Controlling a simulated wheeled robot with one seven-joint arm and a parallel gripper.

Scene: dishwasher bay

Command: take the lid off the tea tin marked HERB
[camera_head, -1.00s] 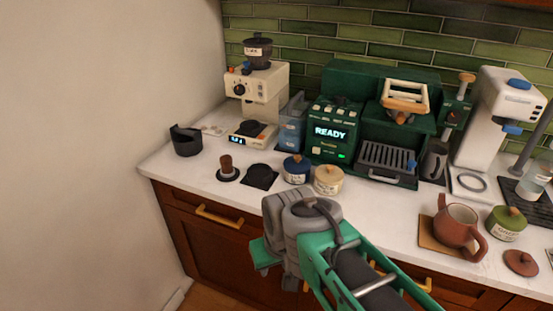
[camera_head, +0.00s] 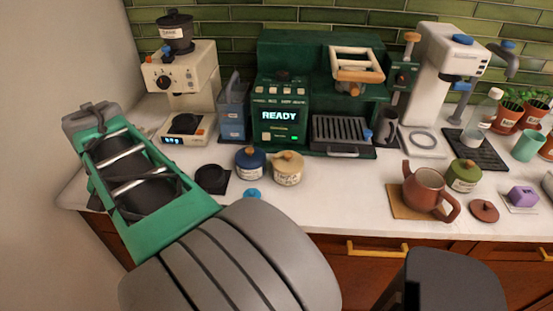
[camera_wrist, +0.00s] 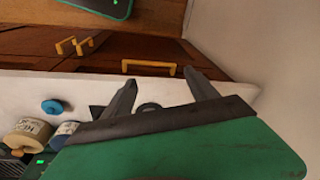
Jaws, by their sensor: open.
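A cream tin (camera_head: 287,170) with a knobbed cream lid stands on the counter. Its label seems to read HERB but is small; it also shows at the left of the wrist view (camera_wrist: 30,132). A blue tin (camera_head: 250,164) with its lid on stands just left of it. A green tin (camera_head: 463,176), lid on, stands farther right by the teapot. My gripper (camera_wrist: 160,77) is open, its two fingers apart with nothing held between them. In the wrist view it is off to the right of the cream and blue tins. In the head view my arm hides it.
The coffee machine (camera_head: 281,115) stands behind. A brown teapot (camera_head: 424,188) and loose brown lid (camera_head: 484,210) are right. Counter between tins and teapot is clear.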

